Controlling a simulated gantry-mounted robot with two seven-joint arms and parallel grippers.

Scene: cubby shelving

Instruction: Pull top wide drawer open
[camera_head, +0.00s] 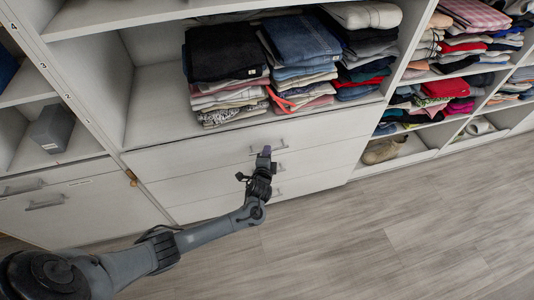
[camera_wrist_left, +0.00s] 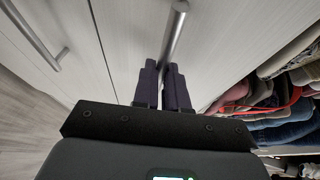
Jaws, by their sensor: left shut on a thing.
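The top wide drawer (camera_head: 205,153) is a pale panel directly below the clothes shelf, and its front looks flush with the cabinet. Its metal bar handle (camera_wrist_left: 177,28) shows in the left wrist view, running up from between my fingers. My left gripper (camera_head: 265,155) is at this handle in the head view and is shut on it. In the left wrist view its two dark fingers (camera_wrist_left: 165,88) close around the lower end of the bar. The gripper hides part of the handle. My right gripper is not in view.
More drawers with bar handles lie below, one handle (camera_wrist_left: 38,36) showing in the wrist view. Folded jeans (camera_head: 300,40) and other clothes are stacked on the shelf above. A cupboard front (camera_head: 80,205) is at left. The wood floor (camera_head: 400,230) in front is clear.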

